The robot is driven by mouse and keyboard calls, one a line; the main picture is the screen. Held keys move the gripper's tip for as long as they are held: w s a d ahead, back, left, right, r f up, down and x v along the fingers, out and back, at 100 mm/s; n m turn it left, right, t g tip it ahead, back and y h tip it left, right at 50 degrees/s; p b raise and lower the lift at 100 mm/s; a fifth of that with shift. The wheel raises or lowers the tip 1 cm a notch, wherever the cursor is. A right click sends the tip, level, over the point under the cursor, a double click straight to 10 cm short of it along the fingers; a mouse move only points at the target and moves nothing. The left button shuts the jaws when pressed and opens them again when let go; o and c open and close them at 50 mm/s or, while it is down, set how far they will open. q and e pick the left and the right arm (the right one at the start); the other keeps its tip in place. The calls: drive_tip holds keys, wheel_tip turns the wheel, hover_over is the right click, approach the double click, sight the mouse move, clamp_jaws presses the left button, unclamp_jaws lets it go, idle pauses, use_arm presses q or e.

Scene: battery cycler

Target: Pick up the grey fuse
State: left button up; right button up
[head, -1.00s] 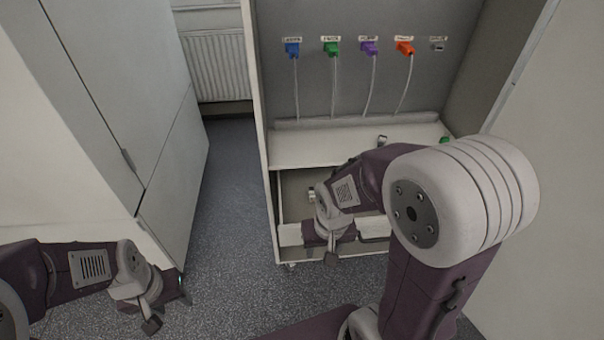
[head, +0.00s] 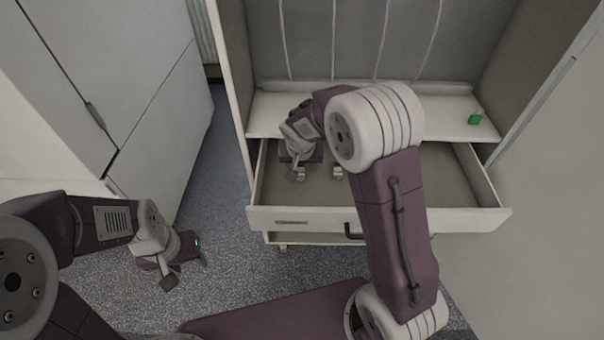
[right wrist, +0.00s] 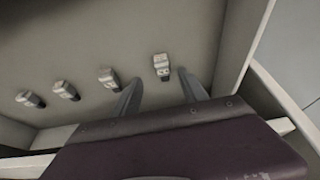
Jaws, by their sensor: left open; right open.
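The open drawer (head: 400,220) holds several small fuse-like pieces with pale tops and dark ends. In the right wrist view they form a row: one piece (right wrist: 161,66) lies just beyond and between the two fingertips, and others (right wrist: 109,78), (right wrist: 67,90), (right wrist: 29,99) lie to the left. All look greyish, and I cannot tell which is the grey fuse. In the head view one piece (head: 337,173) shows beside my right gripper (head: 298,172). That gripper, also in the right wrist view (right wrist: 162,90), is open and empty over the drawer's left part. My left gripper (head: 172,272) is open, away over the floor.
Pale cables (head: 333,40) hang on the back panel. A grey cupboard (head: 110,80) stands at left, with clear floor (head: 222,190) between.

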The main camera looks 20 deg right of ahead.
sight(300, 174)
drive_tip(key=shift+x, duration=0.95)
drive_tip(key=shift+w+a+f, duration=0.1)
drive_tip(key=shift+w+f, duration=0.05)
drive_tip(key=shift+f, duration=0.25)
drive_tip(key=b+x, duration=0.1)
drive_tip(key=x, duration=0.3)
drive_tip(key=shift+w+f, duration=0.15)
drive_tip(key=shift+f, duration=0.15)
drive_tip(key=shift+r, duration=0.1)
clamp_jaws()
